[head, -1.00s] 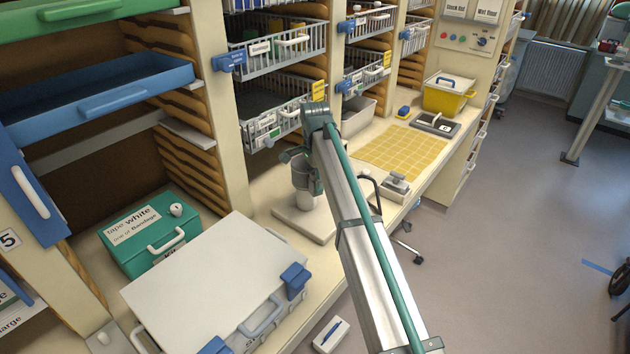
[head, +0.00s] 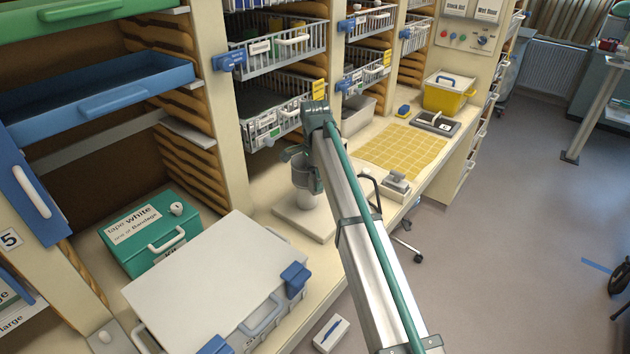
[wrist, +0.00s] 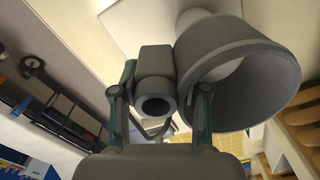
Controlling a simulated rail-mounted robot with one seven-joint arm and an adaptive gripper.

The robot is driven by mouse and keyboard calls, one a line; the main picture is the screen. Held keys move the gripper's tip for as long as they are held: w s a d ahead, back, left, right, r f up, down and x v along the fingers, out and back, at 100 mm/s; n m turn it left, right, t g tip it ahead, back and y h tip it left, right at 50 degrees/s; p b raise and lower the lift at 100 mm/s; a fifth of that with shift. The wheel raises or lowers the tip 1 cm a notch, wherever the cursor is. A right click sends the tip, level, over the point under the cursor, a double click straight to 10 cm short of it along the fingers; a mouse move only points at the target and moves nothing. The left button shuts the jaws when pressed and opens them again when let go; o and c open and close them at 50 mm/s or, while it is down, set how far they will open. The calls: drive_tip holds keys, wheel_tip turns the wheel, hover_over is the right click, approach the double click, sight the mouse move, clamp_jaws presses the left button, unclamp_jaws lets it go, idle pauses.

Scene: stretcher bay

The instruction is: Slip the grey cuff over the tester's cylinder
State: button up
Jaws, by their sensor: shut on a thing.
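The grey cuff (wrist: 285,48) is a wide, open ring on the right of the wrist view. My gripper (wrist: 160,108) is shut on the cuff's small grey tube-shaped grip (wrist: 154,88), with one finger on each side. The tester's pale cylinder (wrist: 194,17) shows beyond the cuff's far rim, and a pale part shows through its opening. In the head view the cuff (head: 303,175) is at the top of the cylinder (head: 307,200), which stands on a white base plate (head: 303,223). How far the cuff surrounds the cylinder is unclear. My arm partly hides the gripper there.
A green box (head: 150,237) and a case with a white lid (head: 215,275) stand left on the counter. Wire baskets (head: 285,110) hang close behind the arm. A stamp-like grey block (head: 397,183) and a yellow mat (head: 402,150) lie to the right.

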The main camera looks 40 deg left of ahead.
drive_tip(key=o, duration=1.4)
drive_tip(key=shift+r, duration=0.1)
